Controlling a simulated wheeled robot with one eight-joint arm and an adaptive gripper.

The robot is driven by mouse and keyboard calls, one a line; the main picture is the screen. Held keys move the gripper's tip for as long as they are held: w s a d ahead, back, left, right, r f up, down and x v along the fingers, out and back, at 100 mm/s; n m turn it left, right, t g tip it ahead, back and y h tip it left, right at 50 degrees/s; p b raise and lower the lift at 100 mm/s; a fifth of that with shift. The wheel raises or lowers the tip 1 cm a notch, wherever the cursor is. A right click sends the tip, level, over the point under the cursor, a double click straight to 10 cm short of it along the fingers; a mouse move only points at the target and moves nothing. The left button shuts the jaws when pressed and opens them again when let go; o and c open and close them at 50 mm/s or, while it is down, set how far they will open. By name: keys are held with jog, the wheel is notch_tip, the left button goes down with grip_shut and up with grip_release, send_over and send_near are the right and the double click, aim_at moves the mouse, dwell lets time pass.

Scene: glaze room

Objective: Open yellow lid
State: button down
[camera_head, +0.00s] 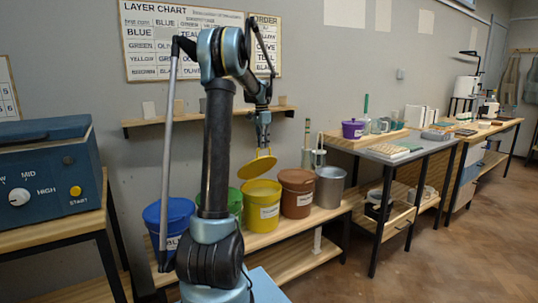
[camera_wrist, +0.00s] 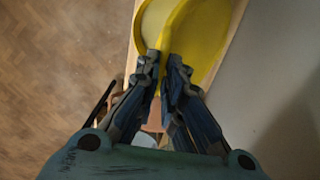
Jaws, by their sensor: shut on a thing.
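The yellow bucket (camera_head: 262,212) stands on a low wooden bench among other buckets. Its yellow lid (camera_head: 256,164) is tilted up above the rim, and the bucket's opening shows beneath it. My gripper (camera_head: 264,146) is at the upper right edge of the lid. In the wrist view, my gripper's fingers (camera_wrist: 166,72) are close together, with yellow between them and the lid (camera_wrist: 197,45) beyond. I take it as shut on the lid; the exact contact is partly hidden by the fingers.
A blue bucket (camera_head: 170,219) and a partly hidden green bucket (camera_head: 235,201) stand left of the yellow one. A brown bucket (camera_head: 296,193) and a grey bucket (camera_head: 330,187) stand right. A wall shelf (camera_head: 150,122) runs behind my arm. A worktable (camera_head: 395,152) stands at right.

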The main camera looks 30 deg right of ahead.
jog(key=w+r, duration=0.2)
jog(key=w, duration=0.5)
jog(key=shift+a, duration=0.2)
jog(key=shift+w, duration=0.1)
jog(key=c, duration=1.9)
grip_release()
jog(key=o, duration=0.7)
jog(key=shift+w+d+f, duration=0.1)
jog(key=shift+w+f, duration=0.2)
jog(key=shift+f, duration=0.05)
jog(key=shift+w+f, duration=0.75)
jog(key=shift+w, duration=0.05)
jog(key=c, duration=0.5)
jog(key=r, duration=1.3)
jog(key=shift+s+d, duration=0.15)
jog(key=shift+s, duration=0.1)
